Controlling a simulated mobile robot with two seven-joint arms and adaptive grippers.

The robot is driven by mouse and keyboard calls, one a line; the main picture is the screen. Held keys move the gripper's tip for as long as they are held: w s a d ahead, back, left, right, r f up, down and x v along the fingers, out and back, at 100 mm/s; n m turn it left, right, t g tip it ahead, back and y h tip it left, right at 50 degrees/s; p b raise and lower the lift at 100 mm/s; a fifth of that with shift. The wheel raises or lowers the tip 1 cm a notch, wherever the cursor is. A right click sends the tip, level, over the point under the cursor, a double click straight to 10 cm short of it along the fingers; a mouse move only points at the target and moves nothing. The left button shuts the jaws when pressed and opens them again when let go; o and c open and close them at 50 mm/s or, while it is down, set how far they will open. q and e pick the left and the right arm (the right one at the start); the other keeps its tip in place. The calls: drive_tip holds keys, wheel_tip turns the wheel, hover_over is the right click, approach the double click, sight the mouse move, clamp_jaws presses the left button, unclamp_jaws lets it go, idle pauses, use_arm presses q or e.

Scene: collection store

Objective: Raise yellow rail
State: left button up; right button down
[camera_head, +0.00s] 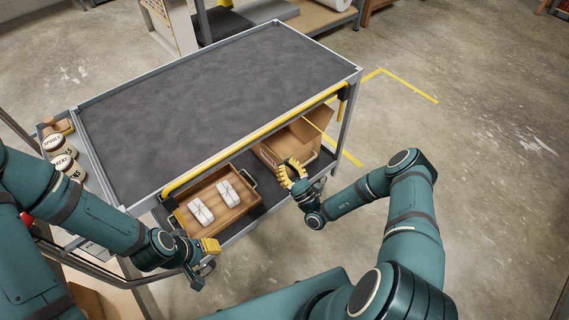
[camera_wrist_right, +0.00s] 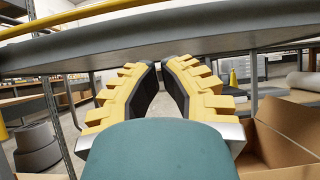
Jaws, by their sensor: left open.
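The yellow rail (camera_head: 262,132) runs along the front edge of the grey cart's top. In the right wrist view a yellow bar (camera_wrist_right: 75,17) crosses the upper left, above the fingertips. My right gripper (camera_head: 292,170) is in front of the cart, below and apart from the rail; its yellow fingers (camera_wrist_right: 162,64) have a narrow gap with nothing between them. My left gripper (camera_head: 212,262) is open and empty, low in front of the cart's left end, apart from the rail. Its far finger is partly hidden.
The cart's dark top (camera_head: 220,95) is bare. Its lower shelf holds a wooden tray (camera_head: 236,208) with two white bundles and an open cardboard box (camera_head: 270,152), near my right gripper. Labelled tins (camera_head: 58,145) stand at the left. Floor at the right is clear.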

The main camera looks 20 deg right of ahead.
sight(266, 136)
drive_tip(key=x, duration=0.7)
use_arm(q)
drive_tip(key=shift+w+f, duration=0.1)
drive_tip(key=shift+f, duration=0.1)
use_arm(e)
drive_tip(key=shift+w+a+r, duration=0.1)
drive_tip(key=shift+w+r, duration=0.1)
drive_tip(key=shift+r, duration=0.75)
drive_tip(key=shift+w+a+r, duration=0.1)
drive_tip(key=shift+w+r, duration=0.1)
drive_tip(key=shift+r, duration=0.8)
use_arm(q)
drive_tip(key=shift+r, duration=0.1)
use_arm(e)
drive_tip(key=shift+r, duration=0.1)
